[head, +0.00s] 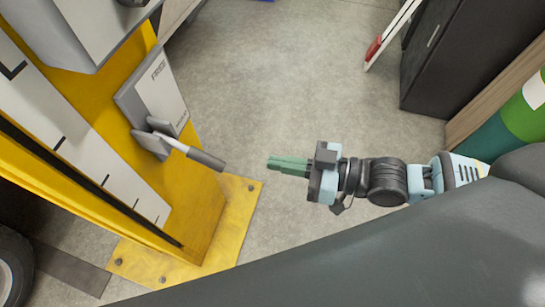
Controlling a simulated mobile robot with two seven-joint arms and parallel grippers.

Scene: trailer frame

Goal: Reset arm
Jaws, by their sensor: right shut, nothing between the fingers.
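My right arm comes in from the right in the head view. Its gripper (270,163) has green fingers that are shut together with nothing between them. It points left, over the concrete floor. A lever with a dark grey grip (206,158) sticks out from a bracket on a yellow post at the left. The fingertips are apart from the lever grip, a short gap to its right. My left gripper is not in view.
The yellow post (205,205) stands on a bolted yellow base plate (243,200). A labelled plate (157,93) sits above the lever. A wheel (12,270) is at the lower left. A dark cabinet (455,55) and a green cylinder (510,125) stand at the right. The middle floor is clear.

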